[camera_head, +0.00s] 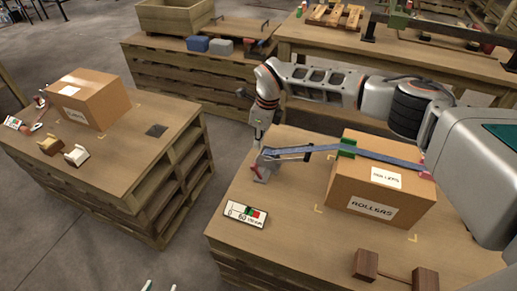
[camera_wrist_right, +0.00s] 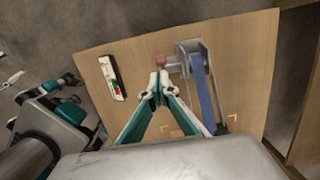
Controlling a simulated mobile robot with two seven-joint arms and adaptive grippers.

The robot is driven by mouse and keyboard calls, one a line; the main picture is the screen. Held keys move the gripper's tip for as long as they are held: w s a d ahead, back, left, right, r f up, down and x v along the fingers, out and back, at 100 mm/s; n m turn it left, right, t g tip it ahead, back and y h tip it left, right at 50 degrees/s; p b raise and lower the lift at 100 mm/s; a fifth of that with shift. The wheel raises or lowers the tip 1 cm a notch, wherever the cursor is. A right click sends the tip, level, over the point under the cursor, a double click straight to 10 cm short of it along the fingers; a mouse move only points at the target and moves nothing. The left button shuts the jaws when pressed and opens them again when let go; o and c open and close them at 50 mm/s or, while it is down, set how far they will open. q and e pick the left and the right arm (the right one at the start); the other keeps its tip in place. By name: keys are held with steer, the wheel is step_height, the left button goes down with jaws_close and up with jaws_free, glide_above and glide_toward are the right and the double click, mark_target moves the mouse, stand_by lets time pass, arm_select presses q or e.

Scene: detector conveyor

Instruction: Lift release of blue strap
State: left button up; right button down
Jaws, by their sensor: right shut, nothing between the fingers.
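The blue strap (camera_head: 380,156) runs over the ROLLERS box (camera_head: 335,188) to a grey metal buckle (camera_head: 266,163) on the table at the left. In the right wrist view the blue strap (camera_wrist_right: 203,100) enters the grey buckle (camera_wrist_right: 192,58), which has a red tip (camera_wrist_right: 160,62). My right gripper (camera_wrist_right: 158,78) is shut and empty, its fingertips just beside the red tip; I cannot tell if they touch. In the head view the arm reaches down above the buckle. My left gripper (camera_head: 160,286) shows only two separated fingertips at the bottom edge, open and away from the strap.
A gauge card (camera_head: 244,214) lies on the table near the buckle. A wooden block piece (camera_head: 395,270) lies at the front right. Another table (camera_head: 120,165) with a box stands left across a floor gap.

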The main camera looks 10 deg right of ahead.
steer(key=shift+a+r+p, duration=0.15)
steer(key=shift+r+p, duration=0.15)
steer(key=shift+r, duration=0.45)
